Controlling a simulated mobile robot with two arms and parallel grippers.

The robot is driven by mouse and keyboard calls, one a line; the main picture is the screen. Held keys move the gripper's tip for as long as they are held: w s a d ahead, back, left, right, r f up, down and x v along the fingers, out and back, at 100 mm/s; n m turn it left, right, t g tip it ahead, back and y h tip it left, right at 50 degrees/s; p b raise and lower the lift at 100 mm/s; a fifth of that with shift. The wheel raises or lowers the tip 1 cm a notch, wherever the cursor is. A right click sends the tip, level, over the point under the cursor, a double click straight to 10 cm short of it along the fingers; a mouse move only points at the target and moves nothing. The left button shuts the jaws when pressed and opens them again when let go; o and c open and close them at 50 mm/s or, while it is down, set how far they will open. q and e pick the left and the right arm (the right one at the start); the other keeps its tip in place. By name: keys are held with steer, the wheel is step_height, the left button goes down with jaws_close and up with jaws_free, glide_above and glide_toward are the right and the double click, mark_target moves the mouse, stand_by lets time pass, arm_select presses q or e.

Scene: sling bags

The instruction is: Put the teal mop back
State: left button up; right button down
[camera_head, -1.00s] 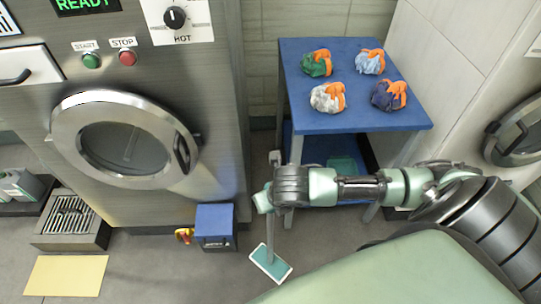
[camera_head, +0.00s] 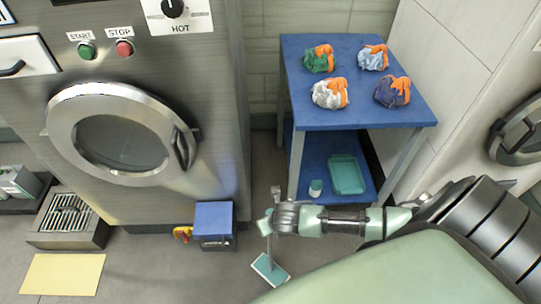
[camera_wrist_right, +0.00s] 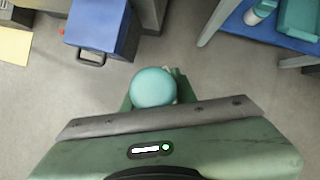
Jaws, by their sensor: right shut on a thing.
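The teal mop has a flat white-edged teal head (camera_head: 269,268) low at the floor, with a grey pole rising to my right gripper (camera_head: 265,222). My right gripper is shut on the mop's pole, which stands nearly upright. In the right wrist view the round teal top of the mop (camera_wrist_right: 153,87) shows at my gripper, and the mop's head is hidden below. My left gripper is not in view.
A blue table (camera_head: 360,119) holds several cloth bundles with orange ties; its lower shelf bears a teal tray (camera_head: 347,174) and a small bottle (camera_head: 316,188). A blue box (camera_head: 214,220) stands by the washer (camera_head: 120,135). A yellow mat (camera_head: 62,274) and floor grate lie left.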

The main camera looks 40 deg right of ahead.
steer(key=shift+f, duration=1.6)
steer(key=shift+b, duration=0.3)
steer(key=c, duration=1.1)
jaws_free()
steer(key=shift+f, duration=0.2)
steer(key=shift+s+r, duration=0.15)
steer(key=shift+r, duration=0.35)
steer(key=p+v, duration=0.2)
steer(key=v, duration=0.9)
steer(key=shift+s+a+r, duration=0.1)
steer(key=shift+r, duration=0.1)
